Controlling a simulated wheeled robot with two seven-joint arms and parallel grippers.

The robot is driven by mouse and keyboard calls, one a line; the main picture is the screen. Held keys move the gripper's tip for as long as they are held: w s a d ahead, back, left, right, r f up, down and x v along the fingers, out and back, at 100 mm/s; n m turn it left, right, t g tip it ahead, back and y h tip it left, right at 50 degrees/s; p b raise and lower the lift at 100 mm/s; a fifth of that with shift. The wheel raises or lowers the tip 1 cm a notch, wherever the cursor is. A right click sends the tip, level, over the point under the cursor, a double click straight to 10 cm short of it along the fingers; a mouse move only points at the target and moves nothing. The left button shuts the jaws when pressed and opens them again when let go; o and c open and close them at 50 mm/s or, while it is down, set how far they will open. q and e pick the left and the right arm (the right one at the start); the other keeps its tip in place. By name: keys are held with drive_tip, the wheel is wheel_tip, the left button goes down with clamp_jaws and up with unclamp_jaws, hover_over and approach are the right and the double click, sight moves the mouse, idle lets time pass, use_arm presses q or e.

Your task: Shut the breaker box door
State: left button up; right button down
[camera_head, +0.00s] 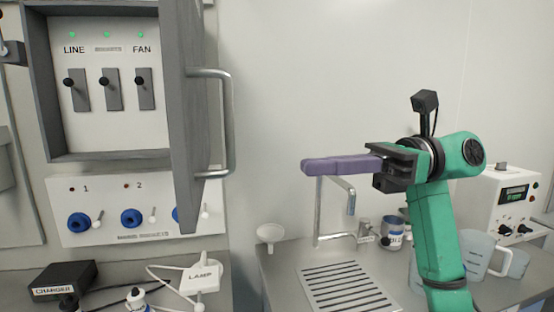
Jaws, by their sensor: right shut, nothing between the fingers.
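The grey breaker box (38,90) is on the wall at the left, with its inside showing: three black-knobbed switches (111,88) under green lights, with the labels LINE and FAN. Its grey door (185,120) stands open, swung out at the box's right side and seen nearly edge-on. A metal bar handle (229,125) is on the door's right-hand face. My right gripper (308,167), with purple fingers, is shut and empty. It points left toward the door, to the right of the handle and apart from it. My left gripper is not in view.
A panel with blue sockets (131,217) is below the box. A black charger (64,281) and a white lamp plug (201,277) with cables lie on the bench. A tap (340,190), drain grid (345,288) and jugs (478,252) are at the right. Clear space separates door and gripper.

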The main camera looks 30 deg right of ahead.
sight(190, 175)
drive_tip(key=p+x, duration=0.2)
drive_tip(key=x, duration=0.4)
drive_tip(key=p+x, duration=0.3)
drive_tip(key=x, duration=0.3)
drive_tip(key=shift+r, duration=0.25)
drive_tip(key=shift+a+f, duration=0.15)
drive_tip(key=shift+a, duration=0.25)
drive_tip(key=shift+w+d, duration=0.1)
